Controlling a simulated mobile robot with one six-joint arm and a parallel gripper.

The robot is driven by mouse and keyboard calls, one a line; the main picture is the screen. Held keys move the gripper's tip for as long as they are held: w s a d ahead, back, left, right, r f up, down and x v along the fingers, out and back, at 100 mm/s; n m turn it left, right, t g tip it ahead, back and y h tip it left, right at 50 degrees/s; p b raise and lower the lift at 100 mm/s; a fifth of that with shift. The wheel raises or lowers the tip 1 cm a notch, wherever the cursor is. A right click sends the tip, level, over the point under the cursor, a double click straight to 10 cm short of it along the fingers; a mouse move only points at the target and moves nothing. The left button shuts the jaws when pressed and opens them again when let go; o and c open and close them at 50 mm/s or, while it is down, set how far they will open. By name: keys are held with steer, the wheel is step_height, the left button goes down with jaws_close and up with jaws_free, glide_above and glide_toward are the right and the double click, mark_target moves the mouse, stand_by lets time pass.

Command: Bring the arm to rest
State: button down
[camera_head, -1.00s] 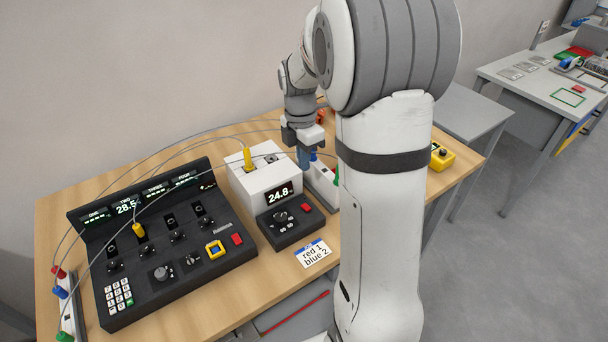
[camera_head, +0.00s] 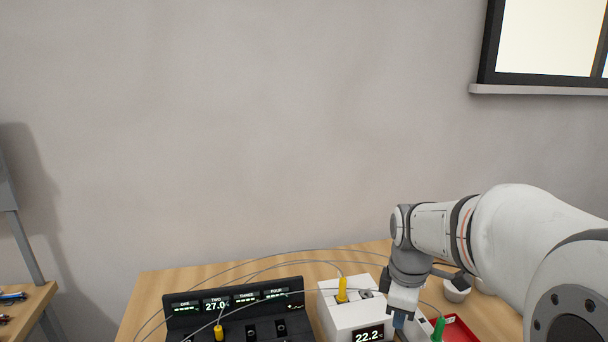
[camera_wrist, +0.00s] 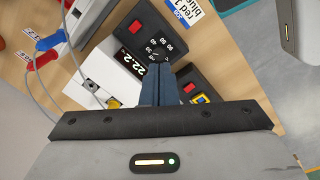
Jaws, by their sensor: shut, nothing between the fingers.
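My gripper (camera_head: 398,320) hangs pointing down at the right end of the white block (camera_head: 345,315), low in the head view. In the wrist view its two blue-grey fingers (camera_wrist: 160,85) are together with nothing between them, in front of the black dial unit (camera_wrist: 155,40). Whether the fingertips touch anything is not clear. My arm reaches in from the right, bent at the wrist. The white block has a yellow plug (camera_head: 342,290) on top, and a display reading 22.2.
A black console (camera_head: 240,310) with displays, one reading 27.0, stands left of the block. Thin cables arch over the wooden bench (camera_head: 160,285). A green plug (camera_head: 438,328), red tray (camera_head: 462,332) and white cup (camera_head: 457,290) lie close right of my gripper.

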steer(key=s+a+m+t+b, duration=0.1)
steer(key=s+a+m, duration=0.3)
steer(key=s+m, duration=0.8)
steer(key=shift+s+m+t, duration=0.4)
steer(key=shift+s+t, duration=0.1)
steer(key=shift+t, duration=0.3)
steer(key=shift+r, duration=0.1)
